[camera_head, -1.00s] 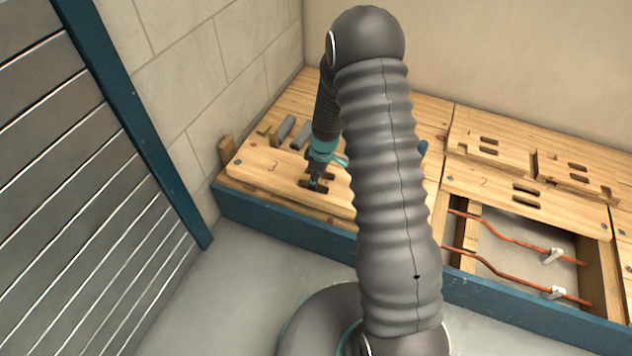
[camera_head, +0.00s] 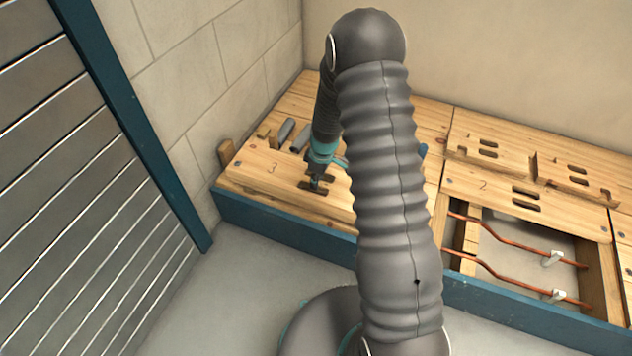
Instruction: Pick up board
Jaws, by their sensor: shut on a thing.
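The board (camera_head: 262,178) is a flat light wooden panel marked 3, with dark slots near its middle. It lies at the left end of the wooden deck, close to the front blue edge. My gripper (camera_head: 316,186) points down at the slots and is shut on the board between them. My arm hides the board's right part. I cannot tell whether the board is clear of the surface below it.
Grey cylinders (camera_head: 284,131) lie behind the board, and a wooden block (camera_head: 226,151) stands at its left. Right of my arm is a board marked 2 (camera_head: 470,186), beside an opening with copper pipes (camera_head: 520,243). A slatted panel (camera_head: 75,190) stands at left.

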